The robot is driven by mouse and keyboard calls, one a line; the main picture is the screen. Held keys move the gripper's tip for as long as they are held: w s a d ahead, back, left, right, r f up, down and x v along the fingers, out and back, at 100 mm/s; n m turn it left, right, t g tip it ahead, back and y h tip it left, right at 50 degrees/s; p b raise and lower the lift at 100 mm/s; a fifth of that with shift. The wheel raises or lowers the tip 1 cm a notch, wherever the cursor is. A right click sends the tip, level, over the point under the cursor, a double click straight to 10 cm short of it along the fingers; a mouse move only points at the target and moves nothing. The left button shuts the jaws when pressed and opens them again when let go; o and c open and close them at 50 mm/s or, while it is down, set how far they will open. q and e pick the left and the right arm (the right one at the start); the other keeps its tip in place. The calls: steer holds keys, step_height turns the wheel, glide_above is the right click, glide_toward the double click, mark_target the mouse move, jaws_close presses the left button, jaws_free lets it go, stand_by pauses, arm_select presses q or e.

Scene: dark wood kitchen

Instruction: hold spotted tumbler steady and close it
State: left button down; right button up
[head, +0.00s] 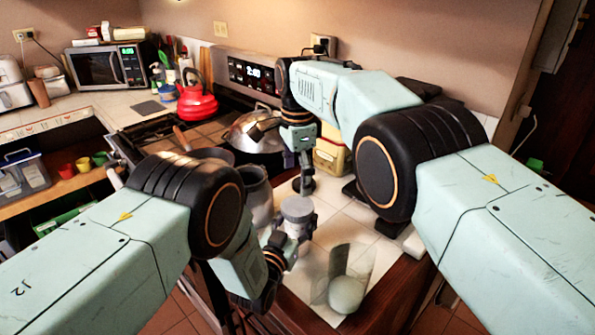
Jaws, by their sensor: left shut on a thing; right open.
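The tumbler (297,211) is a small grey vessel with a round grey top, upright above the pale tiled counter near its front edge. Its spots are too small to make out, and I cannot tell whether the top is a seated lid. My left gripper (284,246) is shut on the tumbler from the lower left and hides part of its lower body. My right gripper (304,182) is open, pointing down just above and behind the tumbler's top. I cannot see anything held in it.
A clear glass-like vessel with a pale rounded end (346,294) is on the counter (325,232) at front right. A grey jar (259,195) stands left of the tumbler. A yellow container (330,155) is behind, and a silver pot (255,131) and red kettle (197,104) are farther back.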

steer(key=n, duration=0.3)
steer(key=shift+r, duration=0.1)
steer(key=n, duration=0.5)
steer(key=shift+r, duration=0.15)
steer(key=n, duration=0.4)
steer(key=shift+r+n, duration=0.1)
steer(key=shift+n, duration=0.3)
steer(key=n, duration=0.3)
steer(key=shift+r, duration=0.1)
steer(key=n, duration=0.8)
steer(key=shift+s+r, duration=0.1)
steer(key=n, duration=0.8)
steer(key=shift+s, duration=0.1)
